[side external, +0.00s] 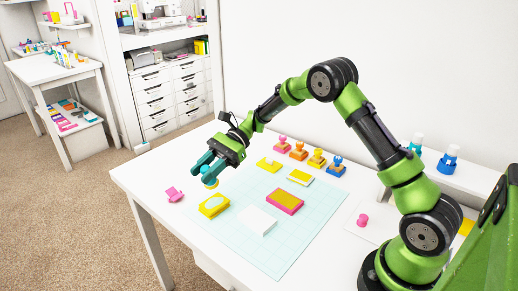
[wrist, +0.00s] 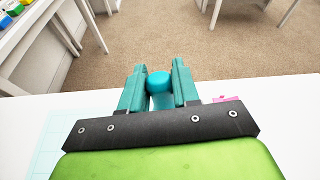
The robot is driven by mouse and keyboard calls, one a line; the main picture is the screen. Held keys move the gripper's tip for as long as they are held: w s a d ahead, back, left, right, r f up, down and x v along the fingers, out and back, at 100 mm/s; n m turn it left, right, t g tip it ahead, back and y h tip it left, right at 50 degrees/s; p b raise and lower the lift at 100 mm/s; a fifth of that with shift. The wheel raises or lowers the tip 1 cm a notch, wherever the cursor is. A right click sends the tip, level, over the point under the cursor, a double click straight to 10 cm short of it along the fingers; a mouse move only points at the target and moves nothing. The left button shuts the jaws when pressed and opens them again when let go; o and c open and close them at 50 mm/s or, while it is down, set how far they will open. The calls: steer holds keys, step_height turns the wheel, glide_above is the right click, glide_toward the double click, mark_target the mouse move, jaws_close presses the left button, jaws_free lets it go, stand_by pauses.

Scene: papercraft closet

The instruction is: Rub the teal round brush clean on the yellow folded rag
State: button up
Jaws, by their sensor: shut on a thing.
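My gripper (side external: 205,168) is shut on the teal round brush (wrist: 159,84), whose rounded top shows between the fingers in the wrist view. In the side view the gripper is over the table's far left part, with the brush (side external: 208,178) below the fingers and a yellow patch at its lower end. I cannot tell whether that end touches the table. A flat yellow piece (side external: 268,165), which looks like the folded rag, lies on the cutting mat to the right of the gripper, apart from it. The wrist view does not show it.
A yellow pad with a pale oval (side external: 214,206), a pink-and-yellow block (side external: 285,201), a white pad (side external: 257,221) and a yellow-white block (side external: 299,177) lie on the mat (side external: 279,250). Several stamps (side external: 317,159) stand behind. A pink item (side external: 174,195) is near the left edge.

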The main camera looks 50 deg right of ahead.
mark_target(211, 187)
stand_by(0.3)
steer(key=shift+f, duration=2.3)
steer(key=shift+f, duration=0.15)
steer(key=shift+s+f, duration=0.1)
steer(key=shift+f, duration=0.2)
steer(key=shift+a+f, duration=0.1)
steer(key=shift+f, duration=0.35)
steer(key=shift+d+r, duration=0.1)
steer(key=shift+d, duration=0.5)
steer(key=shift+a, duration=1.15)
steer(key=shift+f+v, duration=0.25)
steer(key=shift+v, duration=0.8)
